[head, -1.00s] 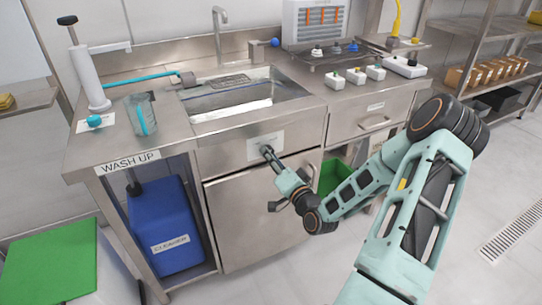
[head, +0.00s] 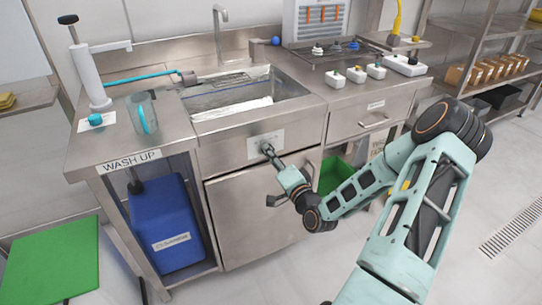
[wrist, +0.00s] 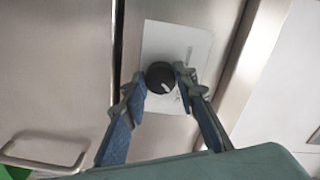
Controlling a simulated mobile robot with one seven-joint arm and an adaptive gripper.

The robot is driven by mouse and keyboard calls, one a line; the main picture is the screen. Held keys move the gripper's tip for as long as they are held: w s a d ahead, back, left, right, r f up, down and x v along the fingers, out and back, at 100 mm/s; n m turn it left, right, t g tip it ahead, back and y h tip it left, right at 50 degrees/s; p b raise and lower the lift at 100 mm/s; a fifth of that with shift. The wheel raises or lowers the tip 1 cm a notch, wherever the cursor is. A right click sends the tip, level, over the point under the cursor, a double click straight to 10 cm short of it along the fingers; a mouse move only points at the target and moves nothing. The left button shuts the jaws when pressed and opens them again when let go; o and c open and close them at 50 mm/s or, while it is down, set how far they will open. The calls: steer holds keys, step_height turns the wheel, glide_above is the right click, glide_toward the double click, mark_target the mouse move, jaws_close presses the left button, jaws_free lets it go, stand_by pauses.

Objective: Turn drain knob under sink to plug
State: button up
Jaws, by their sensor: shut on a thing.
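The drain knob (wrist: 160,77) is a round black knob with a light pointer mark, on a pale label plate (wrist: 190,45) on the panel under the sink (head: 245,100). In the wrist view my gripper (wrist: 160,82) has one finger on each side of the knob, with the fingertips against it. In the head view my gripper (head: 267,150) reaches the label plate (head: 264,142) on the front panel, and its tip hides the knob. A cabinet door (head: 250,215) with a bar handle is below.
A drawer (head: 350,125) with a handle is right of the panel. A blue container (head: 165,220) stands in the open bay at left. A clear jug (head: 143,115) and several white control boxes (head: 355,75) are on the counter.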

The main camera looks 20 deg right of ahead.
steer(key=o, duration=1.2)
steer(key=shift+c, duration=0.2)
steer(key=s, duration=1.2)
steer(key=shift+d, duration=0.15)
steer(key=shift+f, duration=0.1)
